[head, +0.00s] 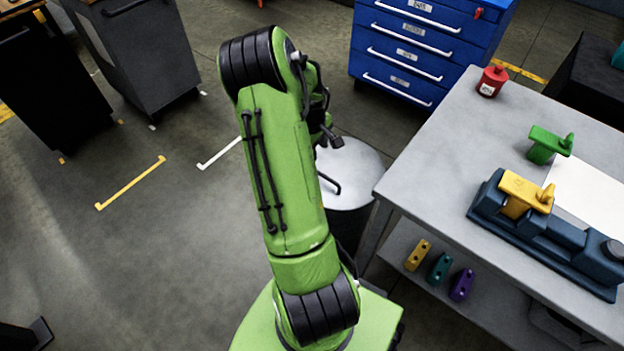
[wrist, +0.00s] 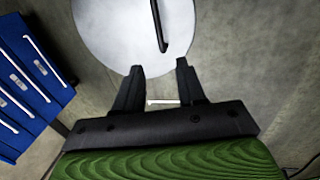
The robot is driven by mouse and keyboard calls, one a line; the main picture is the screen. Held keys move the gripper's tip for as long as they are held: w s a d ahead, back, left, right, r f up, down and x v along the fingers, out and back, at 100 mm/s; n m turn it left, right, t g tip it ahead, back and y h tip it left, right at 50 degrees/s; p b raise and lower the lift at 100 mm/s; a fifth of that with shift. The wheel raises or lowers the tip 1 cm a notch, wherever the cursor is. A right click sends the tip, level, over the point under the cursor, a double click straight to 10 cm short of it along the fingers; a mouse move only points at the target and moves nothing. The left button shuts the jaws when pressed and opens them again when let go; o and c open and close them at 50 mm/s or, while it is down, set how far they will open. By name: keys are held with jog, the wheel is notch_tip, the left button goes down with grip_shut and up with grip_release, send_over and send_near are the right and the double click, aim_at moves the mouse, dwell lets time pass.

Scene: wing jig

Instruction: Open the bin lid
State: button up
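The bin is a dark cylinder (head: 348,226) with a round light-grey lid (head: 355,180), standing left of the workbench and partly hidden behind my arm. The lid lies flat on top of it. A black bar handle (head: 331,184) shows on the lid. In the wrist view the lid (wrist: 112,30) fills the top middle, with the handle (wrist: 158,25) running down towards its near edge. My gripper (wrist: 160,65) is open and empty, its two black fingers apart. The fingertips overlap the lid's near edge in that view, short of the handle; the height gap cannot be told.
A grey workbench (head: 440,180) stands right of the bin, with a blue fixture (head: 545,240), a red bottle (head: 492,81) and a green clamp (head: 549,145). A blue drawer cabinet (head: 420,50) stands behind. Dark cabinets (head: 140,50) stand back left. The left floor is clear.

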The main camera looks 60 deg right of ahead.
aim_at(323, 175)
jog(key=d+f+b, duration=0.1)
jog(key=f, duration=0.4)
jog(key=d+f+b, duration=0.1)
jog(key=f+b, duration=0.1)
jog(key=f, duration=0.3)
jog(key=d+f+b, duration=0.1)
jog(key=f, duration=0.4)
jog(key=shift+s, duration=0.25)
jog(key=shift+r, duration=0.1)
grip_shut()
